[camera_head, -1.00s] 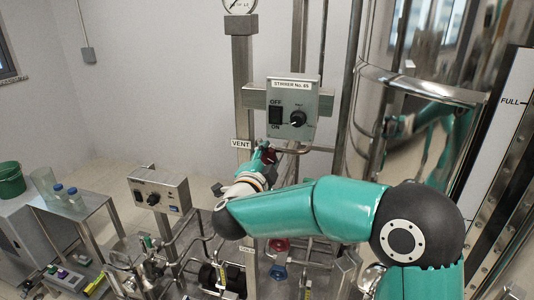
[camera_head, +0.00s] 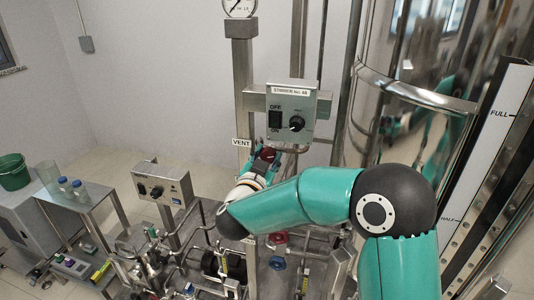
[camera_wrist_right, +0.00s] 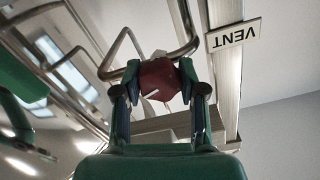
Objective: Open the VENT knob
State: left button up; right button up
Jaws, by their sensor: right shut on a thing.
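The VENT knob (camera_wrist_right: 160,82) is dark red with a pale mark on its face. It sits between the fingers of my right gripper (camera_wrist_right: 160,88) in the wrist view, and the fingers are shut on it. In the head view the knob (camera_head: 268,153) shows as a small dark red patch at the tip of my right gripper (camera_head: 263,158), just right of the VENT label (camera_head: 241,143). The label also shows upside down in the wrist view (camera_wrist_right: 234,35). My left gripper is not in view.
A stirrer control box (camera_head: 292,112) is mounted above the knob. A shiny steel tank (camera_head: 410,120) stands to the right. Pipes with a red handwheel (camera_head: 278,238) and a blue handwheel (camera_head: 277,263) lie below. A bench (camera_head: 95,200) with bottles is at the left.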

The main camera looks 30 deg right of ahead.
jog(key=shift+a+f+n, duration=0.1)
jog(key=shift+f+n, duration=0.3)
jog(key=shift+f, duration=0.05)
jog(key=o, duration=1.1)
jog(key=shift+o, duration=0.2)
jog(key=shift+r, duration=0.2)
jog(key=shift+r, duration=0.1)
